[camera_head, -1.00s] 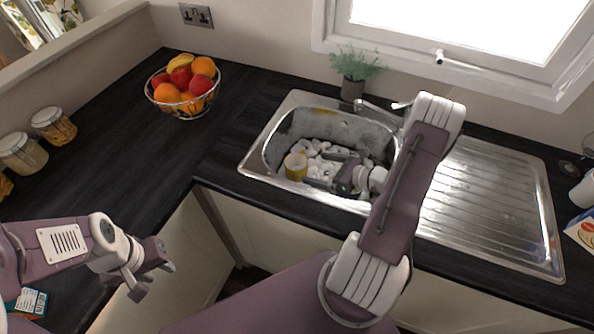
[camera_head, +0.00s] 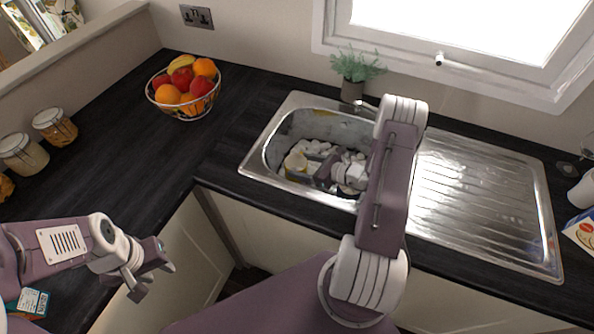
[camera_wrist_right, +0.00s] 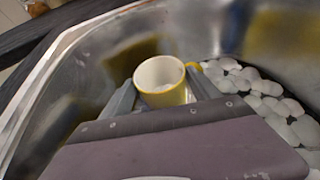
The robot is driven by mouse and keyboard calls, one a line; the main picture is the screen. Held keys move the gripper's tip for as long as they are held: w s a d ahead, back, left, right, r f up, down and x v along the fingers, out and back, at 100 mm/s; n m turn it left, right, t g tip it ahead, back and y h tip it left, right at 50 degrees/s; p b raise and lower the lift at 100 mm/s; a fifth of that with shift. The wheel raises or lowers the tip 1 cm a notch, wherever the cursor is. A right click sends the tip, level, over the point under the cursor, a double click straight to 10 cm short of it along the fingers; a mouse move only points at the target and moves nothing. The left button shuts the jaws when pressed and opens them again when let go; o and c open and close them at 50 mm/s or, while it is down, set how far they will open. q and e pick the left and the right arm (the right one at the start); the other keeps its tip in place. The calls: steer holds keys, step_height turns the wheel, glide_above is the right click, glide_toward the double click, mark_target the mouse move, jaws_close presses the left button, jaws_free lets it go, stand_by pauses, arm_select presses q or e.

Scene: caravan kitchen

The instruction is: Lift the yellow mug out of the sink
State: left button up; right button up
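The yellow mug (camera_head: 296,161), with a white inside, stands upright in the left part of the sink basin (camera_head: 272,153). The right wrist view shows the mug (camera_wrist_right: 160,82) with its handle to the right. My right gripper (camera_wrist_right: 163,92) is down in the basin, open, with one finger on each side of the mug. Whether the fingers touch the mug is not clear. In the head view, my right gripper (camera_head: 304,170) is partly hidden by its wrist. My left gripper (camera_head: 152,272) hangs empty in front of the counter, its fingers apart.
White pebble-like pieces (camera_wrist_right: 262,95) lie on the basin floor right of the mug. The basin walls rise close around my right gripper. A drainboard (camera_head: 480,200), a tap behind my right arm, a potted plant (camera_head: 355,75) and a fruit bowl (camera_head: 184,100) stand nearby.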

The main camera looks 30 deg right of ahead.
jaws_close()
steer(key=shift+w+r, duration=0.1)
steer(key=shift+r, duration=0.3)
steer(key=r, duration=0.2)
steer(key=s+r, duration=0.1)
steer(key=r, duration=0.1)
steer(key=shift+d, duration=0.25)
steer(key=s+d+r, duration=0.2)
steer(key=s+r, duration=0.4)
steer(key=s, duration=0.4)
steer(key=shift+s+d, duration=0.2)
steer(key=shift+d, duration=0.15)
steer(key=shift+r, duration=0.1)
step_height(320, 180, up, 10)
steer(key=s+a+p, duration=0.2)
steer(key=p, duration=0.6)
steer(key=shift+a+f+p, duration=0.15)
steer(key=shift+f+p, duration=0.05)
steer(key=shift+p, duration=0.1)
steer(key=shift+w, duration=0.1)
